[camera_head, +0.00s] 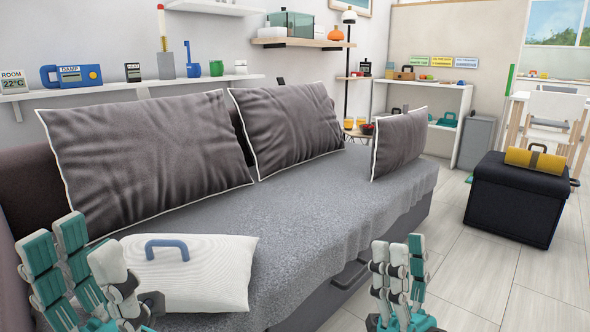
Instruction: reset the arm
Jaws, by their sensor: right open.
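My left gripper (85,270) is at the lower left, with its teal and grey fingers pointing up and spread apart. No object shows between them. It overlaps the left edge of a white cushion with a blue handle (205,275) on the sofa; I cannot tell whether they touch. My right gripper (398,275) is at the bottom, right of centre, fingers up, open and empty. It is in front of the sofa's front edge.
The grey sofa (330,205) fills the middle, with large grey cushions (150,150) along its back. A black ottoman (515,200) bearing a yellow roll (535,160) stands at the right. Wall shelves hold small items. The floor (480,265) between sofa and ottoman is clear.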

